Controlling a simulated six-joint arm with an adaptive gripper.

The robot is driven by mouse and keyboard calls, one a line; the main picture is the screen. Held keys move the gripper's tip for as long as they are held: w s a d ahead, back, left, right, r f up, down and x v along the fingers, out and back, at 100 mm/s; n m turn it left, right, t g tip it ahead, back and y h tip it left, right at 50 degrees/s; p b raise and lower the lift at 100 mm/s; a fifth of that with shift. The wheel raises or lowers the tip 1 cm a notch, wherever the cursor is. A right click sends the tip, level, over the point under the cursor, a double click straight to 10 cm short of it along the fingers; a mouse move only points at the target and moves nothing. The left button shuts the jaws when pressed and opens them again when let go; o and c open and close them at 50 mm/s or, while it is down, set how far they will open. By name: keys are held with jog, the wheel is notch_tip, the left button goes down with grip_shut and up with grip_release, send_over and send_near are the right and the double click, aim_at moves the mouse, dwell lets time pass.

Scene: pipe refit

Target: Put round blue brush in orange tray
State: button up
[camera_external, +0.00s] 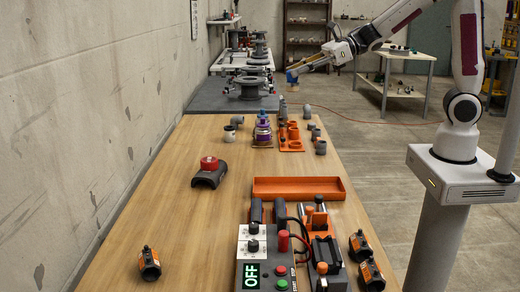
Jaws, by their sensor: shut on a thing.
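The round blue brush (292,77) shows as a small blue shape at the tip of my gripper (304,66). My gripper is shut on it and holds it in the air, above the far end of the table. A thin yellow-orange strip runs along the gripper; I cannot tell what it belongs to. The brush is small and its details are not clear. The orange tray (299,196) is a shallow rectangular tray on the wooden table, much nearer the camera than my gripper. It looks empty.
Several grey pipe fittings (307,112), an orange holder (290,145) and purple-blue bottles (262,131) stand beyond the tray. A red-topped black part (209,173) lies left. A control box (264,258) showing OFF and clamps stand in front.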

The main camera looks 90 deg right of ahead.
jog(key=w+a+f+n+g+y, duration=0.1)
jog(key=w+f+n+g+y, duration=0.15)
jog(key=f, duration=1.15)
jog(key=s+a+f+n+g+y, duration=0.3)
jog(key=a+f+n+g+y, duration=0.2)
jog(key=a+n+g+y, duration=0.2)
jog(key=shift+s+a+f+n+y, duration=0.2)
jog(key=shift+a+n+y, duration=0.25)
jog(key=shift+a+n, duration=0.9)
jog(key=shift+d, duration=0.25)
send_over(299, 189)
notch_tip(299, 189, down, 6)
jog(key=shift+a+f, duration=0.1)
jog(key=shift+f, duration=0.05)
jog(key=shift+f, duration=1.8)
jog(key=shift+f, duration=0.2)
